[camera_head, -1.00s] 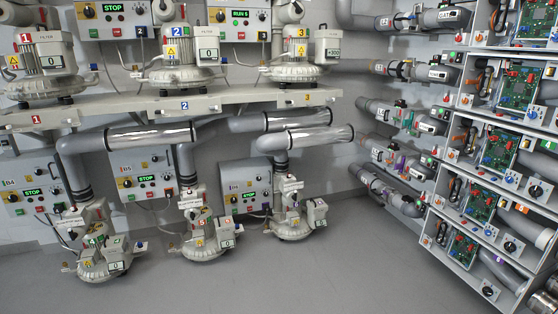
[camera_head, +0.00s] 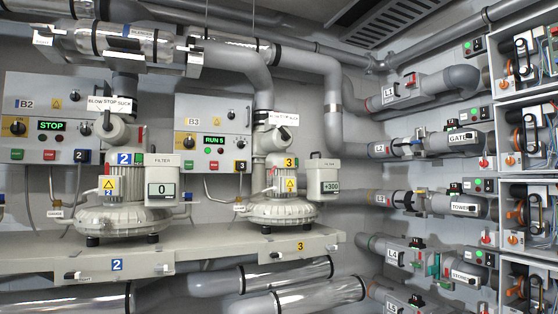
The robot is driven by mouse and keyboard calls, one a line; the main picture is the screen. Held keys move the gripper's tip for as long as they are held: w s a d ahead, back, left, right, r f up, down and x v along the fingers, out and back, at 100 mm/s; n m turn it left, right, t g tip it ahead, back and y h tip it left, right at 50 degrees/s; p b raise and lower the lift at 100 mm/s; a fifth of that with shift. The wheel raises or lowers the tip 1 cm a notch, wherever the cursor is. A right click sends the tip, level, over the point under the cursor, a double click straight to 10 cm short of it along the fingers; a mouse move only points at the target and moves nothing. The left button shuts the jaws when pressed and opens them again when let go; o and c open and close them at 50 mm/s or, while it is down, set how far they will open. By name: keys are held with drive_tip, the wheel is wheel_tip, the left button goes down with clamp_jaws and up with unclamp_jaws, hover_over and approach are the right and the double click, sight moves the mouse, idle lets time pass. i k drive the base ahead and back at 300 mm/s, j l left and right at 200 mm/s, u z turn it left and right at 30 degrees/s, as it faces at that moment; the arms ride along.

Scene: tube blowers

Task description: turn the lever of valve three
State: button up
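Blower three (camera_head: 283,205) stands on the grey shelf in the middle of the view, with a yellow 3 tag. Above it, on the grey riser pipe, is a pale valve body (camera_head: 270,138) with a plate (camera_head: 284,119) that seems to read BLOW STOP SUCK. A lever's exact position there is too small to tell. The filter box (camera_head: 324,180) beside this blower reads +300. Panel B3 (camera_head: 212,125) behind it shows RUN 5 in green. My gripper is not in view.
Blower two (camera_head: 125,205) stands to the left, its box reading 0; panel B2 (camera_head: 44,120) shows STOP. The shelf edge (camera_head: 205,258) runs below both blowers. Clear and grey pipes cross above and below. Labelled pipe units (camera_head: 462,140) and open electronics racks fill the right.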

sight(285, 136)
drive_tip(key=i+l+u, duration=0.1)
drive_tip(key=i, duration=0.95)
